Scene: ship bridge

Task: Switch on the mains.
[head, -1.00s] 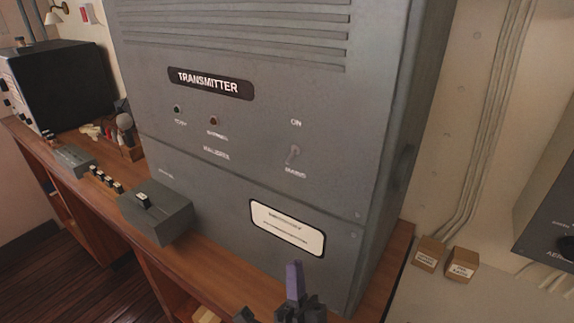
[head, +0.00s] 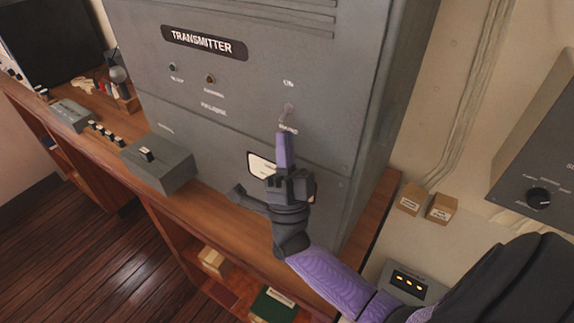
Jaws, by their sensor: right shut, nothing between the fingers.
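The grey transmitter cabinet (head: 225,75) stands on the wooden desk, with its nameplate (head: 203,43) at the upper left of the panel. The mains switch (head: 288,109) is a small pale toggle on the panel's right side, with "ON" above it and its lower label partly covered. I cannot tell surely which way its lever points. My right gripper (head: 282,140) is shut and empty, its purple fingers pointing up just below the switch. Whether they touch the lever or panel is unclear. My left gripper is not in view.
Two small indicator lamps, left (head: 172,67) and right (head: 210,78), sit left of the switch. A grey box with a key or switch (head: 160,163) is on the desk at left. Small cardboard boxes (head: 425,203) lie right of the cabinet. A wall unit with a black knob (head: 538,198) is at far right.

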